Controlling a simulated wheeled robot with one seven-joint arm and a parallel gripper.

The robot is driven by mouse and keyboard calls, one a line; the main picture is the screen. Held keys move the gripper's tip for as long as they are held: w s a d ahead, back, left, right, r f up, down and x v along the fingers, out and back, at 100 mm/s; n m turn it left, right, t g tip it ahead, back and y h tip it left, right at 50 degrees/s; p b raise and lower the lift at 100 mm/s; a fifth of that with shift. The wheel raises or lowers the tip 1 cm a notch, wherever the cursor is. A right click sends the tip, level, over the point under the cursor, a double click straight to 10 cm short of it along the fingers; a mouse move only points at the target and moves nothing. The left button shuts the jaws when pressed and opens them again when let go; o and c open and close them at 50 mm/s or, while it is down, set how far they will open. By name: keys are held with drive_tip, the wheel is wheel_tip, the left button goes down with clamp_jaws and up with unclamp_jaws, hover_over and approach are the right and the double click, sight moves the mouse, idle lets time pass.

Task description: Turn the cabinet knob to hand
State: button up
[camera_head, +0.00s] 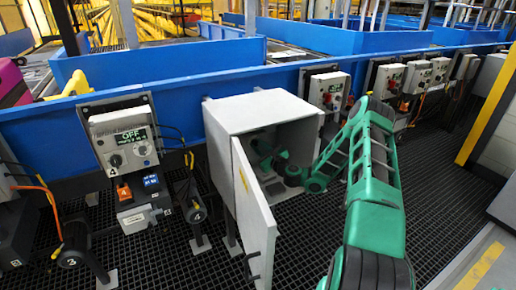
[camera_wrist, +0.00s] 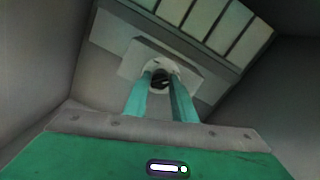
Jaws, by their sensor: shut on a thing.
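A grey cabinet (camera_head: 238,116) stands in the middle of the head view, with its door (camera_head: 252,215) swung open toward me. My arm reaches into it from the right. My gripper (camera_head: 264,150) is inside the cabinet, small and shadowed in that view. In the wrist view the two teal fingers of my gripper (camera_wrist: 162,84) close on a small dark knob (camera_wrist: 161,78). The knob sits on a pale round base on a grey plate (camera_wrist: 135,62) at the cabinet's back. The knob's pointing direction is too dark to tell.
Cabinet walls (camera_wrist: 45,70) surround my gripper closely. A pale slatted panel (camera_wrist: 215,25) lies beyond the knob plate. A control box marked OFF (camera_head: 124,138) stands left of the cabinet; another box (camera_head: 326,92) is to its right. Black grating (camera_head: 310,235) covers the floor.

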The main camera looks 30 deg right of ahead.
drive_tip(key=shift+d, duration=0.15)
drive_tip(key=shift+c, duration=0.2)
drive_tip(key=n, duration=1.3)
drive_tip(key=shift+g+h, duration=0.3)
drive_tip(key=shift+a+n, duration=0.15)
drive_tip(key=shift+n, duration=0.85)
drive_tip(key=shift+a+n, duration=0.1)
drive_tip(key=shift+n, duration=0.9)
drive_tip(key=shift+o, duration=0.2)
drive_tip(key=o, duration=1)
